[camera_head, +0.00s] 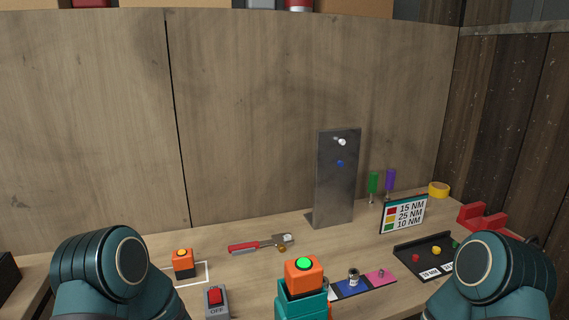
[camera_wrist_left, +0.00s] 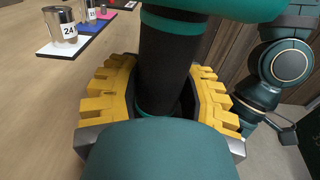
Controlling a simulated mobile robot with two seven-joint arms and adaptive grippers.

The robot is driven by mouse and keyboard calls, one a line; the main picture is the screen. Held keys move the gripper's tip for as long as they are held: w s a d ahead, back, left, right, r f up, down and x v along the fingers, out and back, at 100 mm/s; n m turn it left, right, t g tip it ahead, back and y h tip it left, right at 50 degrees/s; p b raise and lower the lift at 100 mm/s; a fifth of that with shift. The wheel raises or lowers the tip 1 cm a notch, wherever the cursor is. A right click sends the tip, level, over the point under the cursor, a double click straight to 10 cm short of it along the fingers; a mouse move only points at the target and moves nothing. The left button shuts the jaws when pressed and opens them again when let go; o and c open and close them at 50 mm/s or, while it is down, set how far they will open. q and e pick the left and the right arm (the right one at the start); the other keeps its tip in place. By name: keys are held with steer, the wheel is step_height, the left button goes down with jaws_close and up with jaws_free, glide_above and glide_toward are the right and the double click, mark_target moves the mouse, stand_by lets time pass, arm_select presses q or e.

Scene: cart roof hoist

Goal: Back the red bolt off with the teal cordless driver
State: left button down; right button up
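The teal driver shows at the bottom middle of the head view (camera_head: 302,308), with an orange block and a green light on top. In the left wrist view, its black grip (camera_wrist_left: 165,65) stands between the yellow fingers of my left gripper (camera_wrist_left: 165,100), which look closed around it. My right gripper is in neither view. A grey upright plate (camera_head: 335,190) stands on the bench; it carries a silver piece and a blue spot below it. I make out no red bolt on it. A small red piece (camera_head: 416,258) lies in the black tray (camera_head: 408,246).
Sockets stand on coloured mats (camera_head: 349,289), one marked 24 (camera_wrist_left: 66,26). A torque card (camera_head: 404,214), green and purple screwdrivers, yellow tape and a red block are at right. A red-handled tool (camera_head: 250,246), orange block (camera_head: 183,262) and OFF switch (camera_head: 216,303) are left of the driver.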

mark_target(302, 312)
arm_select(q)
steer(key=shift+r, duration=0.1)
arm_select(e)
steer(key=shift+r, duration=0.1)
arm_select(q)
steer(key=shift+r+p, duration=1.25)
steer(key=shift+r, duration=0.35)
steer(key=shift+r+p, duration=3.05)
steer(key=shift+r, duration=1.1)
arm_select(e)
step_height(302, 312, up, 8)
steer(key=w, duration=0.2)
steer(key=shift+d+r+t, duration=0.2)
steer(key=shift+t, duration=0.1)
arm_select(q)
steer(key=shift+r, duration=0.1)
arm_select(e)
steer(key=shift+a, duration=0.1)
